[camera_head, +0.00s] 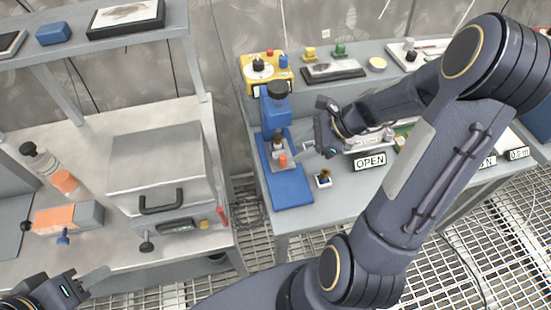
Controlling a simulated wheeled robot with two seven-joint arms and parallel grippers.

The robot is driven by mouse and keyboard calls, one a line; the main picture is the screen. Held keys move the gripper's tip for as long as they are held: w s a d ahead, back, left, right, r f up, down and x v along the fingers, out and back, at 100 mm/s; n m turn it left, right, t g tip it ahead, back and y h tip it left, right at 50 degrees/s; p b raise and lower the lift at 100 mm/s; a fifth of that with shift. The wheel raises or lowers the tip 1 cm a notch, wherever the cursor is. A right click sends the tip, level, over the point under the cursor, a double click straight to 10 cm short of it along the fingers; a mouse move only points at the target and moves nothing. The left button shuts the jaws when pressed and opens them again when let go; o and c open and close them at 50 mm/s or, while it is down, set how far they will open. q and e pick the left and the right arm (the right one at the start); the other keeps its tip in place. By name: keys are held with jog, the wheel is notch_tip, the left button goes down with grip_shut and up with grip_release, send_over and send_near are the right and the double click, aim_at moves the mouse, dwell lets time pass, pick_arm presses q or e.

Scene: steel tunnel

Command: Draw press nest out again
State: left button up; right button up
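The blue press (276,108) stands on the right-hand bench, with its blue base (290,193) reaching towards the front edge. The nest (270,157) looks like a small grey plate under the ram, with an orange piece (283,161) at its front. My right gripper (307,150) is just right of the nest, its fingers pointing left towards it. I cannot tell whether it touches the nest or how far its fingers are apart. My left gripper (98,276) is low at the left, in front of the left bench, away from the press. Its finger gap is not clear.
An OPEN sign (370,161) is further right. A yellow box (266,70) stands behind the press. A grey lidded box (160,170) sits on the left bench (115,262).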

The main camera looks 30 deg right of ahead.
aim_at(285, 157)
jog(key=x, duration=0.7)
jog(key=shift+s+r+b, duration=0.1)
jog(key=shift+b, duration=0.2)
grip_shut()
